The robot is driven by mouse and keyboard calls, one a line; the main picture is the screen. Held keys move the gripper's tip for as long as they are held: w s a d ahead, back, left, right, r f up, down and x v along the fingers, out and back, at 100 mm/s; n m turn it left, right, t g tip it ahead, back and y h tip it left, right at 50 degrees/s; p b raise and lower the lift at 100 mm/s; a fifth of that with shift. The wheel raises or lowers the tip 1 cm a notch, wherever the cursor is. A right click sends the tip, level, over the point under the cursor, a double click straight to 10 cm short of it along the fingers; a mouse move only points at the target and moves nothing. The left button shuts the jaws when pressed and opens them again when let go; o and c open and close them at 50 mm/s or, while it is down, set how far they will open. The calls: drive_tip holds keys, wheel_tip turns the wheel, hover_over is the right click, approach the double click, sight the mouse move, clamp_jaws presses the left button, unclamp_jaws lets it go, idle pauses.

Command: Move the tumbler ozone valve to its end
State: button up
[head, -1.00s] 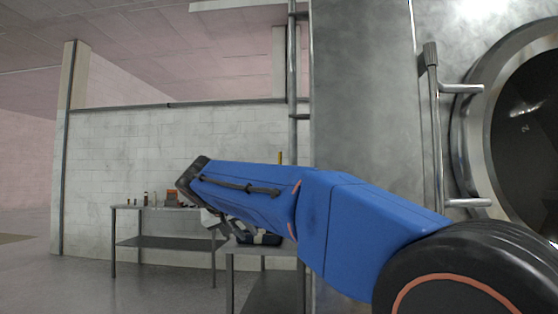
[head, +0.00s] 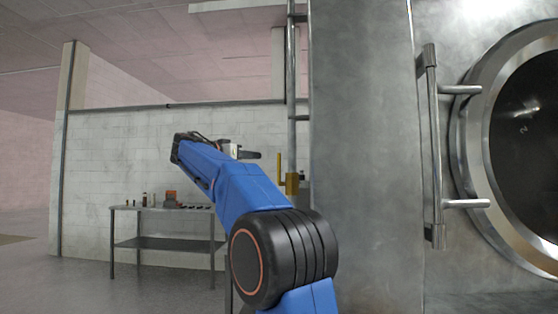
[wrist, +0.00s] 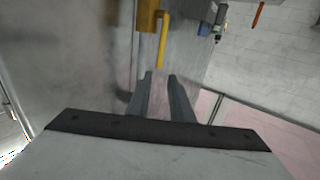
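The ozone valve has a brass-yellow body (head: 292,184) and a thin yellow lever (head: 280,163) that stands upright beside the washer's left edge in the head view. In the wrist view the valve body (wrist: 148,18) is at the top, and the lever (wrist: 163,42) points down the picture toward my fingers. My gripper (wrist: 160,76) is open and empty, with its two dark fingers apart just short of the lever's tip. In the head view my gripper (head: 254,155) is left of the lever and points right, with a visible gap.
The grey washer cabinet (head: 362,150) stands right of the valve, with a long door handle (head: 433,145) and a round door (head: 525,130). A metal table (head: 150,209) with small items stands at the left by the wall. A blue part (wrist: 204,28) shows near the valve.

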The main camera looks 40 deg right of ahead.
sight(278, 158)
drive_tip(key=d, duration=0.5)
drive_tip(key=w+d, duration=0.1)
drive_tip(key=d, duration=1)
drive_tip(key=shift+w, duration=0.4)
clamp_jaws()
